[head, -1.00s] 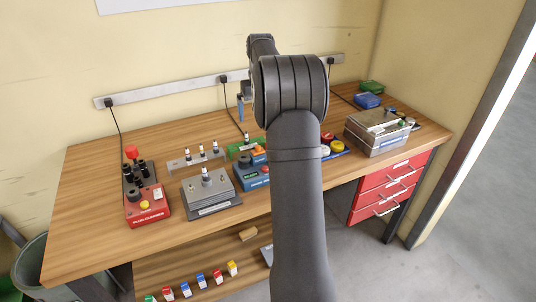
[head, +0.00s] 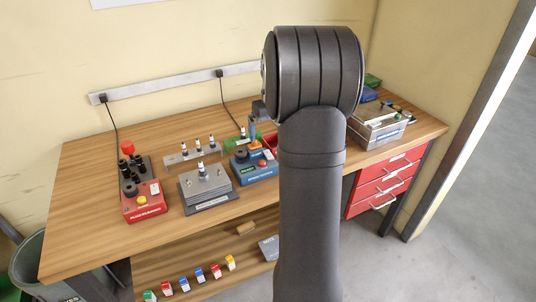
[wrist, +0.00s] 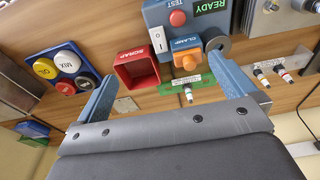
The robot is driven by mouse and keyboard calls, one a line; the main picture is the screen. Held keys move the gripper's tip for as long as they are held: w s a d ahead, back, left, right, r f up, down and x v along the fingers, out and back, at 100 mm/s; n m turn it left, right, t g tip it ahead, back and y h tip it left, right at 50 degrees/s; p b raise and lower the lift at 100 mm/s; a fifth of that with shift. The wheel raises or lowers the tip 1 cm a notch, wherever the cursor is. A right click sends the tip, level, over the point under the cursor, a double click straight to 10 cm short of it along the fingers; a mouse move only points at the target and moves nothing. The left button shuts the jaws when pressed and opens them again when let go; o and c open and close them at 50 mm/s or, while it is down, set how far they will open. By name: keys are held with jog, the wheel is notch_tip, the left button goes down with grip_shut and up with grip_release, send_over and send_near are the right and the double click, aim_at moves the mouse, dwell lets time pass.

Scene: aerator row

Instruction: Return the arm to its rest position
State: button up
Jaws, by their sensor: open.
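My arm rises through the middle of the head view and hides part of the bench behind it. My gripper (wrist: 163,70) shows in the wrist view with its two blue fingers spread wide apart and nothing between them. In the head view only a bit of a blue finger (head: 252,129) shows to the left of my arm, over the back part of the bench. In the wrist view the red SCRAP bin (wrist: 137,69) and the blue box with the CLAMP button (wrist: 186,61) lie beyond the fingers.
The wooden bench (head: 90,190) carries a red box (head: 144,203), a grey block with a fitting (head: 206,186), a blue test box (head: 252,170), a rack of fittings (head: 194,155) and a metal box (head: 378,131). The bench's left end is clear.

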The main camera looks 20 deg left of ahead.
jog(key=shift+w+a+f, duration=0.1)
jog(key=shift+f, duration=0.65)
notch_tip(320, 180, up, 10)
jog(key=s+d, duration=0.1)
dwell(0.5)
